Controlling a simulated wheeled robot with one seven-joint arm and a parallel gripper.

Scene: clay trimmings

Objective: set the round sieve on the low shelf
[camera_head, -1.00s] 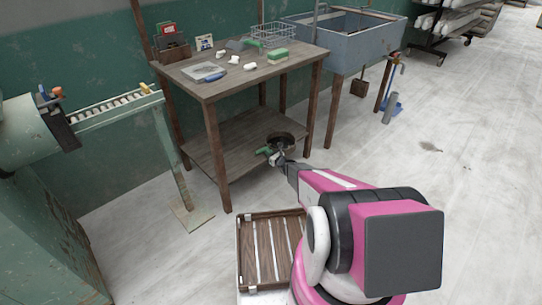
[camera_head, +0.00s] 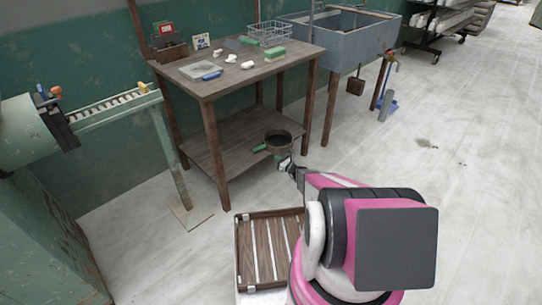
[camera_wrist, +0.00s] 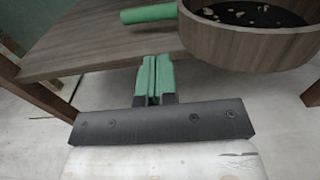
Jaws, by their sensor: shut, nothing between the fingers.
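The round sieve (camera_head: 279,145) is a brown-rimmed ring with a dark inside and a green handle. It rests on the low shelf (camera_head: 226,158) of the wooden table, near the shelf's front right side. In the wrist view the sieve (camera_wrist: 250,45) fills the upper right, with pale bits inside and its handle (camera_wrist: 150,14) pointing left over the shelf (camera_wrist: 100,40). My gripper (camera_head: 286,163) is just in front of the sieve, apart from it. Its green finger pads (camera_wrist: 154,80) are pressed together, empty, by the shelf's front edge.
The table top (camera_head: 245,72) holds a wire basket (camera_head: 269,33), a green block (camera_head: 275,54) and several small items. A blue-grey sink (camera_head: 340,42) stands at the right. A slatted wooden tray (camera_head: 268,250) is low in front.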

